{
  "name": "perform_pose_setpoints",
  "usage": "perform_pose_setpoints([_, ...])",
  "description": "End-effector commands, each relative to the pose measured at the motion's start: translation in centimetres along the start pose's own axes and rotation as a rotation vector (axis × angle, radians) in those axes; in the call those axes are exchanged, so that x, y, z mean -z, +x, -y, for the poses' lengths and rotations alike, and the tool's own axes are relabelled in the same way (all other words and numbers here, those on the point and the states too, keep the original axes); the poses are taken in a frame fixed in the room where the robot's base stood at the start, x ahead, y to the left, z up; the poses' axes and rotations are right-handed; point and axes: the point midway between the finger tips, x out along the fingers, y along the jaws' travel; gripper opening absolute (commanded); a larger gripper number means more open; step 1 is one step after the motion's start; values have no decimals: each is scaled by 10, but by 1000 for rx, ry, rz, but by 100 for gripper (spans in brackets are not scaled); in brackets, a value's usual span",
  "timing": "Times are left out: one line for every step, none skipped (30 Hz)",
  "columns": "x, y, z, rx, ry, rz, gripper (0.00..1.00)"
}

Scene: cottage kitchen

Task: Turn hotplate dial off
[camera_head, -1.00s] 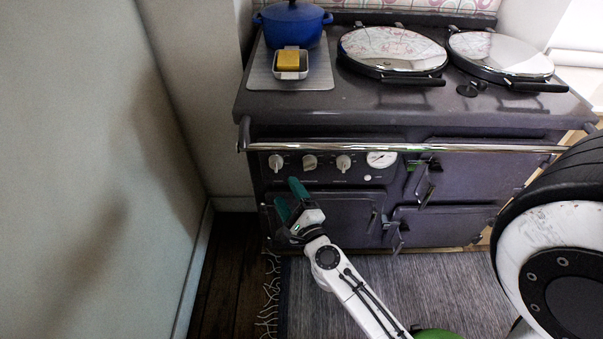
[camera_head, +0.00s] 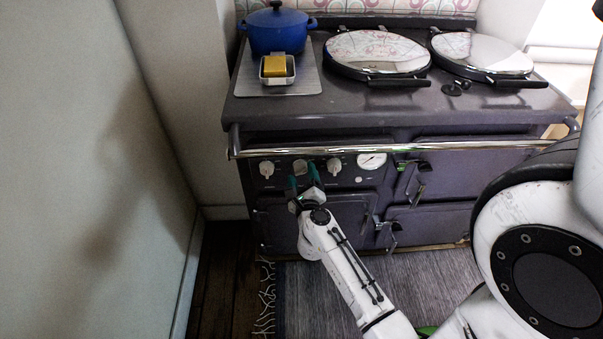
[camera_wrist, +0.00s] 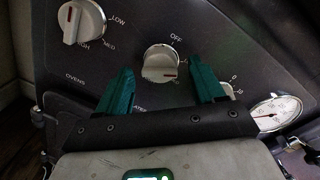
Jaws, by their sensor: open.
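The range cooker's front panel carries three white dials: a left dial (camera_head: 266,168), a middle dial (camera_head: 300,167) and a right dial (camera_head: 334,166). In the wrist view the middle dial (camera_wrist: 160,63) lies between and just beyond my fingertips, with OFF printed above it. The right dial (camera_wrist: 226,89) is partly hidden by my right finger. Text under the middle dial is partly covered. My gripper (camera_head: 302,178) is open, its green fingers apart and empty.
A chrome rail (camera_head: 390,147) runs across the cooker just above the dials. A round gauge (camera_head: 371,161) sits right of them. A blue pot (camera_head: 277,30) and a small dish with a yellow block (camera_head: 276,70) stand on top. A wall (camera_head: 80,170) is close on the left.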

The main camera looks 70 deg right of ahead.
Motion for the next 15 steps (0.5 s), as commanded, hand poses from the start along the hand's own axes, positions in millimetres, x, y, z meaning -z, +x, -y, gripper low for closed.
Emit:
perform_pose_setpoints([0, 5, 0, 1, 0, 0, 68])
perform_pose_setpoints([0, 7, 0, 1, 0, -1, 68])
perform_pose_setpoints([0, 9, 0, 1, 0, -1, 68])
perform_pose_setpoints([0, 11, 0, 1, 0, -1, 68])
perform_pose_setpoints([0, 12, 0, 0, 0, -1, 68])
perform_pose_setpoints([0, 12, 0, 0, 0, 0, 68])
perform_pose_setpoints([0, 13, 0, 0, 0, 0, 68])
perform_pose_setpoints([0, 13, 0, 0, 0, 0, 68])
perform_pose_setpoints([0, 13, 0, 0, 0, 0, 68])
perform_pose_setpoints([0, 13, 0, 0, 0, 0, 68])
perform_pose_setpoints([0, 13, 0, 0, 0, 0, 68])
perform_pose_setpoints([0, 13, 0, 0, 0, 0, 68])
perform_pose_setpoints([0, 13, 0, 0, 0, 0, 68])
perform_pose_setpoints([0, 13, 0, 0, 0, 0, 67])
perform_pose_setpoints([0, 13, 0, 0, 0, 0, 63])
